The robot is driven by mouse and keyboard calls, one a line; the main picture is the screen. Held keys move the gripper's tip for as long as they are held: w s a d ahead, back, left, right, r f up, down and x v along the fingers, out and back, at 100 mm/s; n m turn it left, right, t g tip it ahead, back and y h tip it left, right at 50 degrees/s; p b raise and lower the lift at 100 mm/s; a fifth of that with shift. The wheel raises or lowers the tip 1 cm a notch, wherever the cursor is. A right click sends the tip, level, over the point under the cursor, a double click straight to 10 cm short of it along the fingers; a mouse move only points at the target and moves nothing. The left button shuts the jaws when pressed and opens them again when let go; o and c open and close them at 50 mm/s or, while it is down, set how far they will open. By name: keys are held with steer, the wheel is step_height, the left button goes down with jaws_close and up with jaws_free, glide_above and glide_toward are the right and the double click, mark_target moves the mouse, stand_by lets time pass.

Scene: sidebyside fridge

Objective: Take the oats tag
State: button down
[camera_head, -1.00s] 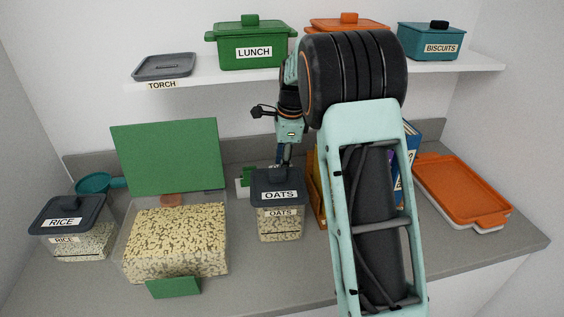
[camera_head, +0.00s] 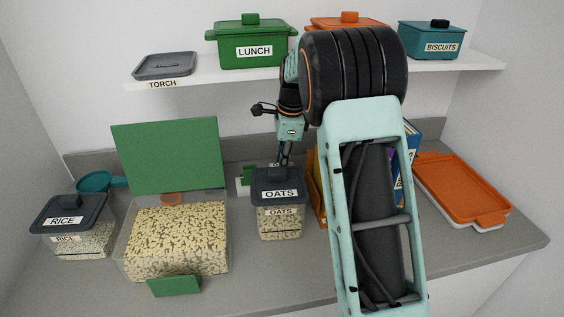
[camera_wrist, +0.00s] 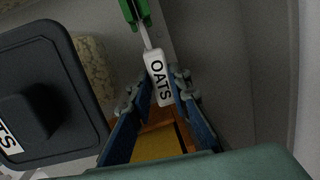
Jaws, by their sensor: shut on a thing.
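The white oats tag (camera_wrist: 159,80) with black lettering is between the two blue fingers of my gripper (camera_wrist: 156,92) in the wrist view. My gripper is shut on it. A thin pale strip runs from the tag towards a green piece (camera_wrist: 131,12); I cannot tell whether they are joined. In the head view my gripper (camera_head: 283,160) points down just behind the lidded oats container (camera_head: 279,222), and its fingertips are mostly hidden by the lid. The container's dark lid (camera_wrist: 45,90) is beside my gripper in the wrist view.
An open grain box (camera_head: 176,245) with a raised green lid and a rice container (camera_head: 75,225) stand left. Books (camera_head: 411,140) are close right of my gripper, partly behind my arm. An orange-lidded tray (camera_head: 463,190) lies further right. A shelf (camera_head: 190,78) with boxes is above.

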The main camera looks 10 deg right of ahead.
steer(key=shift+w+r+p, duration=0.1)
steer(key=shift+r+p, duration=1.2)
steer(key=shift+r, duration=0.45)
steer(key=shift+r, duration=0.1)
steer(key=shift+r, duration=1)
steer(key=shift+r+p, duration=1.85)
steer(key=shift+r, duration=0.15)
